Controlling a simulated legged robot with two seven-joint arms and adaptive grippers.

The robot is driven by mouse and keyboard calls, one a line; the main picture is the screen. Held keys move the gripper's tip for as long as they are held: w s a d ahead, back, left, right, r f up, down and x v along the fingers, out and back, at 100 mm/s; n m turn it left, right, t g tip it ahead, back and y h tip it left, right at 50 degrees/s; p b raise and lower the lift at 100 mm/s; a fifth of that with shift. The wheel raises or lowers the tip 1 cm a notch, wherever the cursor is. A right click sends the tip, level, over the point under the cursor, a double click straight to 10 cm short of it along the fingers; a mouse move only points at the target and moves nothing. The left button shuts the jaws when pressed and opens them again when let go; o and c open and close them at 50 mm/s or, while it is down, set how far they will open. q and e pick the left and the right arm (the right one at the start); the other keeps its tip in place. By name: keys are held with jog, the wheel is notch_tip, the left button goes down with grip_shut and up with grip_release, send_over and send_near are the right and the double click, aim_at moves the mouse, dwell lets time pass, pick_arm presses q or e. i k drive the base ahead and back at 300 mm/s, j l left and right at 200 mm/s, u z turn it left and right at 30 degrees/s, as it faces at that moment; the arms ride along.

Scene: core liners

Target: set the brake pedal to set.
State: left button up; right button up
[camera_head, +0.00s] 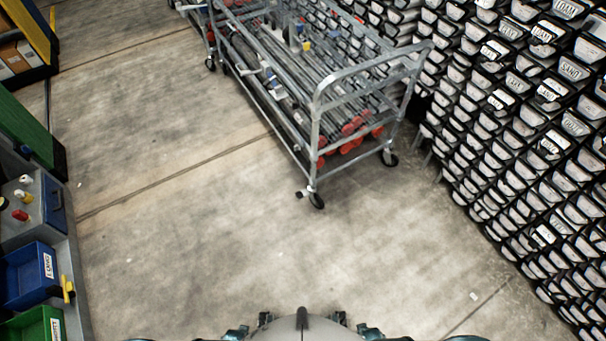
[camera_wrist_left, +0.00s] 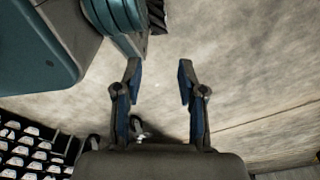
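A grey metal cart (camera_head: 316,108) on casters stands at the upper middle of the head view, loaded with long rods that have red ends. A small dark pedal-like part (camera_head: 300,194) sticks out beside its near front wheel (camera_head: 316,200); it is too small to tell its setting. My left gripper (camera_head: 251,326) is low in the head view, far from the cart. In the left wrist view the left gripper (camera_wrist_left: 158,85) has its fingers apart with only floor between them. My right gripper (camera_head: 355,326) is at the bottom edge, its fingers apart and apparently empty.
A wall of black bins (camera_head: 520,110) with labels runs along the right. A workbench with a blue bin (camera_head: 28,275) and a green bin (camera_head: 35,325) stands at the left. The concrete floor (camera_head: 200,230) between me and the cart is clear.

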aim_at(300, 194)
jog(key=i+l, duration=0.25)
jog(key=i, duration=0.25)
jog(key=i+l, duration=0.3)
jog(key=i, duration=0.15)
jog(key=i+l, duration=0.25)
jog(key=i, duration=0.25)
jog(key=l+z, duration=0.05)
